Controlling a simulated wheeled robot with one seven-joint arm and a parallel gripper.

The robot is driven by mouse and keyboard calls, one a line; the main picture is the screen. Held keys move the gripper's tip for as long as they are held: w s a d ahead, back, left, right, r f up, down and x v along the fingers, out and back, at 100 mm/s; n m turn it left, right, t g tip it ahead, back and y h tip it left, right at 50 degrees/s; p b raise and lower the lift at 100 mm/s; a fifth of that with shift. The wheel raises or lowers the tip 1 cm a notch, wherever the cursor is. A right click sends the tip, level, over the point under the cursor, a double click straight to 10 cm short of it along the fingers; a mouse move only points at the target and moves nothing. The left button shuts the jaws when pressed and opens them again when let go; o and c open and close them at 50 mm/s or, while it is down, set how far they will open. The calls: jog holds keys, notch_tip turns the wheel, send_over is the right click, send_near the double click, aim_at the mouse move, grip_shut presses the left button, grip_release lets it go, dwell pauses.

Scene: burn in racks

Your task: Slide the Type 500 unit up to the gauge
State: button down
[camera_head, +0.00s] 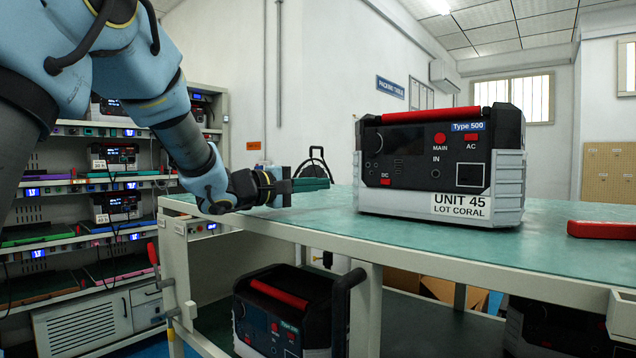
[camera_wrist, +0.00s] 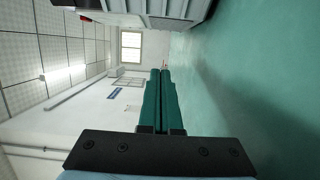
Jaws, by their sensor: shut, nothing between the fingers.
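The Type 500 unit (camera_head: 408,170) stands upright on the green table top (camera_head: 330,215). It has a dark front, a red top handle and a white base labelled UNIT 45, LOT CORAL. My gripper (camera_head: 326,184) is level just above the table, left of the unit, its green fingers shut and empty. A gap shows between fingertips and unit in the head view. In the wrist view the closed fingers (camera_wrist: 165,75) point along the table, and part of the unit (camera_wrist: 180,8) shows at the top edge. A red bar (camera_head: 600,229) lies right of the unit; I cannot tell whether it is the gauge.
A black looped object (camera_head: 313,160) stands behind my fingers. Another red-handled unit (camera_head: 285,315) sits below the table. A rack (camera_head: 95,185) with several units stands at left. Table surface between the unit and the red bar is clear.

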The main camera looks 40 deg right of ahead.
aim_at(355, 183)
jog(key=d+p, duration=0.1)
jog(key=d, duration=0.4)
jog(key=shift+d+r, duration=0.1)
jog(key=shift+d, duration=0.25)
jog(key=s, duration=0.1)
jog(key=s+d+p, duration=0.1)
jog(key=s, duration=0.1)
jog(key=shift+d, duration=0.15)
jog(key=shift+s+d, duration=0.1)
jog(key=shift+s, duration=0.3)
jog(key=s, duration=0.2)
jog(key=s+d+p, duration=0.1)
jog(key=s, duration=0.1)
jog(key=shift+s+d, duration=0.15)
jog(key=shift+s, duration=0.25)
jog(key=shift+s+d, duration=0.1)
jog(key=shift+s, duration=0.3)
jog(key=shift+w+p, duration=0.15)
jog(key=shift+p, duration=0.15)
